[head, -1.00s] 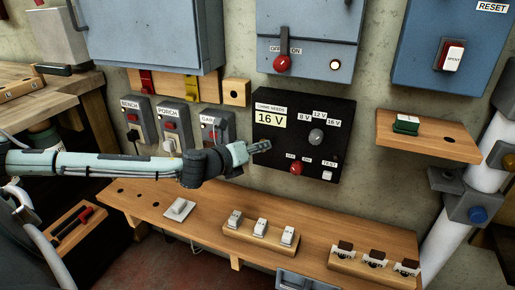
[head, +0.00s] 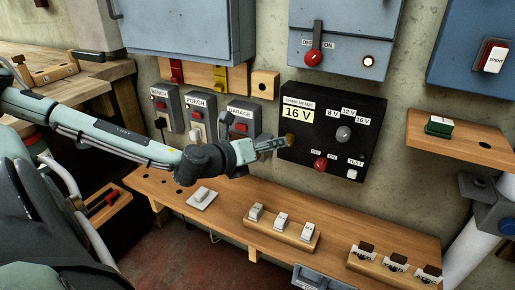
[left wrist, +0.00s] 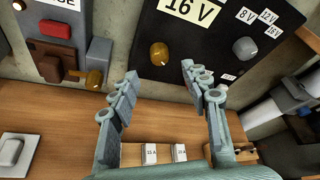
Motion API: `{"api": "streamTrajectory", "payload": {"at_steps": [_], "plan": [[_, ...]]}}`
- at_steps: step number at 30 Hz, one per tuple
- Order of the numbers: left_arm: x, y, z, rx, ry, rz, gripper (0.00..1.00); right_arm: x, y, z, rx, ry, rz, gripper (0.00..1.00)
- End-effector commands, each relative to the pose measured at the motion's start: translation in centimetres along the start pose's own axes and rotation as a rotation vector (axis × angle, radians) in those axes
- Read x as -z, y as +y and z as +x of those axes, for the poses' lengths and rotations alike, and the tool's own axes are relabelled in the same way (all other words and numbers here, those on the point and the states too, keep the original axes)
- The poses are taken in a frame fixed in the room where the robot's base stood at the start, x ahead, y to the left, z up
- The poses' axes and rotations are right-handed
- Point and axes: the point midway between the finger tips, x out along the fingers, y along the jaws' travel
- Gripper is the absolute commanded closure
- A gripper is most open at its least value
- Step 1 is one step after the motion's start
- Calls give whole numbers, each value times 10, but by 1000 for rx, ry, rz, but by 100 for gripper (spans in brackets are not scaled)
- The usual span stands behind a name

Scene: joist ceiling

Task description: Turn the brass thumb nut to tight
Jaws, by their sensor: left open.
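A rounded brass piece (left wrist: 159,53) sits on the black panel below the 16 V label in the left wrist view. It also shows at the panel's left side in the head view (head: 290,139). A second brass piece (left wrist: 94,78) is on a grey block beside the GARAGE box, lower left of the first. The pictures do not say which is the thumb nut. My left gripper (left wrist: 160,71) is open and empty, its fingertips spread below and to either side of the panel piece. It also shows in the head view (head: 284,145). My right gripper is not visible.
The black panel (head: 330,108) also carries a grey knob (head: 343,133), a red knob (head: 320,164) and a TEST button (head: 352,174). A wooden shelf (head: 225,211) with several switches lies below. Switch boxes stand left of the gripper.

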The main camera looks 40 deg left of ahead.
Motion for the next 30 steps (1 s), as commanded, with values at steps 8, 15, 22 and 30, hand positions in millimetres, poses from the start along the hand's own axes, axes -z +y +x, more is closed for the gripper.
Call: {"api": "streamTrajectory", "payload": {"at_steps": [8, 15, 22, 30], "plan": [[0, 0, -41, 0, 0, 4, 53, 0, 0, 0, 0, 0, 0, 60], [0, 0, -51, 0, -1, -2, 53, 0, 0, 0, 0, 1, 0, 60], [0, 0, -51, 0, -1, -2, 53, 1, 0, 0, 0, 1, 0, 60], [0, 0, -51, 0, -1, -2, 53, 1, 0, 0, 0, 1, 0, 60]]}}
